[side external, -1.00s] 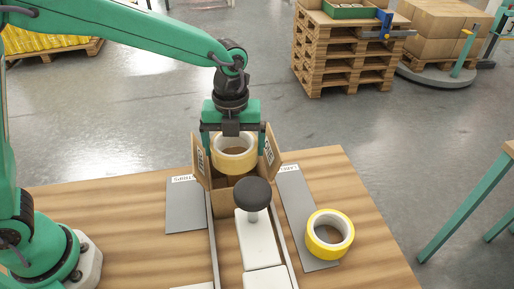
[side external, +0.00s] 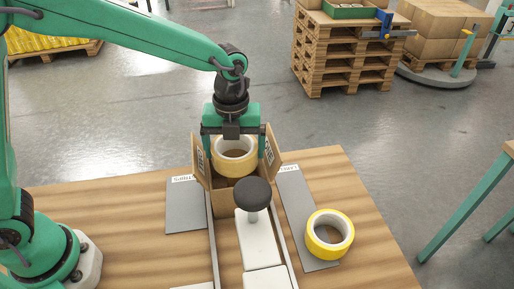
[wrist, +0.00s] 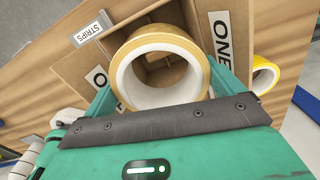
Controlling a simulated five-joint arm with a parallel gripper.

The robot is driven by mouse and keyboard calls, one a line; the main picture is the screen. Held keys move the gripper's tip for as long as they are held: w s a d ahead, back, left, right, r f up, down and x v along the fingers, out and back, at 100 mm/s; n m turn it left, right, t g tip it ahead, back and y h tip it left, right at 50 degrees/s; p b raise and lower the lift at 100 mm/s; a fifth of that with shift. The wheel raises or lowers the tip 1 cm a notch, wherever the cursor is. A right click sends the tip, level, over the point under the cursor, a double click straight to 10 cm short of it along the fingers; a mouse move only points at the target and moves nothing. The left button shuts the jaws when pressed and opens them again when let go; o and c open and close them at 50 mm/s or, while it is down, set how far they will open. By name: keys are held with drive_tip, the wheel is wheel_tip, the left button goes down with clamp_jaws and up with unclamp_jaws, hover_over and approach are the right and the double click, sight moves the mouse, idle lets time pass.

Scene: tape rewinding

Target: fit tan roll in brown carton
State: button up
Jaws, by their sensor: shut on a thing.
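The tan roll (side external: 234,170) is held between the two fingers of my gripper (side external: 234,152), its hole facing up in the side external view. My gripper is shut on it from both sides. The open brown carton (side external: 222,204) is on the table below, its side flaps spread left and right of the roll. The roll is at flap height over the carton mouth. In the wrist view the roll (wrist: 152,42) covers part of the carton's inside, and a flap marked "ONE" (wrist: 236,40) stands on the right. How far the roll's lower edge reaches is hidden.
A yellow roll (side external: 322,246) lies on the table at right, on the edge of a grey strip (side external: 297,206). Another grey strip (side external: 185,208) lies left. A black knob (side external: 252,193) on a white block stands in front of the carton, between rails.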

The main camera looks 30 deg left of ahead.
drive_tip(key=shift+f, duration=0.4)
drive_tip(key=o, duration=0.7)
drive_tip(key=shift+o, duration=0.2)
wheel_tip(320, 180, up, 7)
idle(1.1)
idle(0.4)
